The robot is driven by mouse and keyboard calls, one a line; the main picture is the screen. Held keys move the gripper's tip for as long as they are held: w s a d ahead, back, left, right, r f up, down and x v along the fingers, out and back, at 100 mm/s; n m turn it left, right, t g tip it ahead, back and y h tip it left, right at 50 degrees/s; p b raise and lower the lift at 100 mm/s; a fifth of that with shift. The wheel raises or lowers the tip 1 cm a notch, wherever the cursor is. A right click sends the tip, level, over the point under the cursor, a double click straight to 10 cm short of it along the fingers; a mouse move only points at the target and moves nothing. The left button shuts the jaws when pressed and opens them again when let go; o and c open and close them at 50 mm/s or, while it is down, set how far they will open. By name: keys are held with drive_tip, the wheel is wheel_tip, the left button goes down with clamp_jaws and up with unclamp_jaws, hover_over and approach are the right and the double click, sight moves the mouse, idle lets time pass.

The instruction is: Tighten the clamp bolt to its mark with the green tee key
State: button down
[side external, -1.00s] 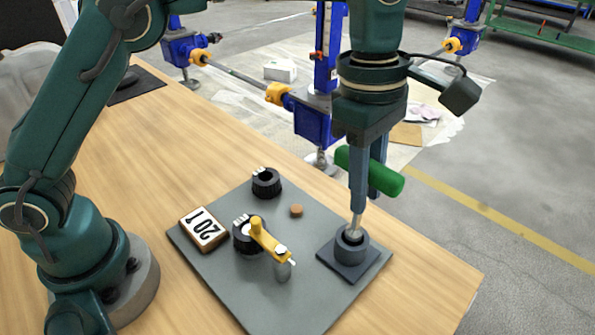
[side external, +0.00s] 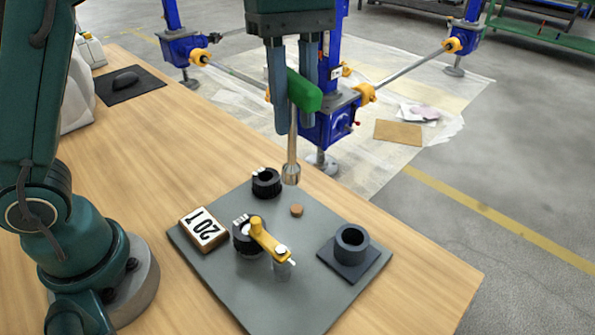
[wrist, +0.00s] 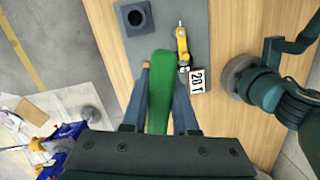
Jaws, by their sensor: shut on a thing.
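My gripper (side external: 294,128) is shut on the green tee key (side external: 304,92), gripping its green handle, and holds it above the plate. The key's steel shaft points down, and its socket end hangs near the rear black collar (side external: 266,184); I cannot tell the gap. In the wrist view the green handle (wrist: 160,95) lies between the fingers and hides what is beneath. A front black collar (side external: 247,238) with white marks stands beside a yellow arm (side external: 266,241). The arm's right end sits over a grey post. I cannot tell for certain which part is the clamp bolt.
The grey plate (side external: 225,285) lies on the wooden table (side external: 130,170). An empty dark round holder (side external: 352,243) stands at its right. A numbered block (side external: 203,229) is at its left, and a small brown disc (side external: 296,210) lies near the middle. Blue jacks (side external: 325,125) stand beyond the table.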

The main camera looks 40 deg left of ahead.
drive_tip(key=s+d+r+m, duration=0.2)
drive_tip(key=s+d+m, duration=0.15)
drive_tip(key=s, duration=0.35)
wheel_tip(320, 180, down, 7)
drive_tip(key=n+t, duration=0.1)
drive_tip(key=n, duration=0.8)
drive_tip(key=shift+w+d+n, duration=0.3)
drive_tip(key=shift+d+n, duration=0.05)
drive_tip(key=shift+r, duration=0.1)
drive_tip(key=shift+f, duration=0.8)
